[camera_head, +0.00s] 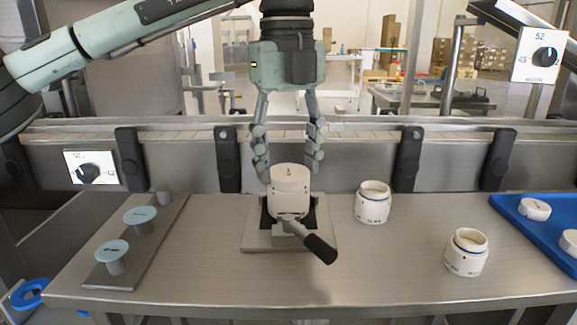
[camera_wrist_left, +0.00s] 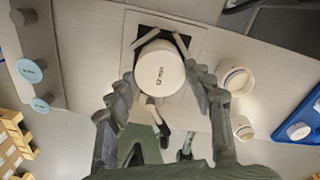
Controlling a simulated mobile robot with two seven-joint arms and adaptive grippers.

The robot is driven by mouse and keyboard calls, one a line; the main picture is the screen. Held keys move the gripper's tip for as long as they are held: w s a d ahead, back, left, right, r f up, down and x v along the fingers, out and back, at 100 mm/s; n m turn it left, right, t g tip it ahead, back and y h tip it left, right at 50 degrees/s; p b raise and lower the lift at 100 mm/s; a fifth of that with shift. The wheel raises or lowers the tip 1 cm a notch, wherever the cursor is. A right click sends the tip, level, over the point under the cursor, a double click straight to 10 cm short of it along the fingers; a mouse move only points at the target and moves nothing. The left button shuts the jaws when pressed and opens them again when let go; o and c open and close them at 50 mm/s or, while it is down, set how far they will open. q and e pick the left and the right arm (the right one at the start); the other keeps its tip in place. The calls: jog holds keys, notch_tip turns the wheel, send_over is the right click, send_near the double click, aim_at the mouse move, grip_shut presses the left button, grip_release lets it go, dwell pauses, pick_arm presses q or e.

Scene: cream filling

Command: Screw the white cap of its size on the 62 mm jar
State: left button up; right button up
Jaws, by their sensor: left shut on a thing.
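A white cap (camera_head: 291,174) with dark print on its top sits at the top of a white jar (camera_head: 288,203). The jar stands upright in a dark clamp (camera_head: 266,216) on a metal plate, with a black-handled lever at its front. My left gripper (camera_head: 290,168) points down from above with its fingers on either side of the cap, shut on it. In the left wrist view the cap (camera_wrist_left: 160,74) lies between the two fingers and its print seems to read 62 mm. The cap hides the jar's mouth and thread. My right gripper is not in view.
Two open white jars (camera_head: 373,203) (camera_head: 466,254) stand right of the clamp. A blue tray (camera_head: 510,212) at the right holds white caps (camera_head: 535,209). A plate at the left carries posts, two with teal discs (camera_head: 140,215). The front middle of the table is clear.

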pick_arm(q)
jog(key=shift+r+m+p, duration=0.1)
jog(key=shift+m+p, duration=0.2)
jog(key=shift+m, duration=0.9)
jog(key=c, duration=0.4)
jog(key=shift+m, duration=0.5)
grip_shut()
jog(key=m+p, duration=0.1)
jog(key=m, duration=0.2)
jog(key=o, duration=1.2)
grip_release()
jog(key=shift+m, duration=0.5)
jog(key=o, duration=0.5)
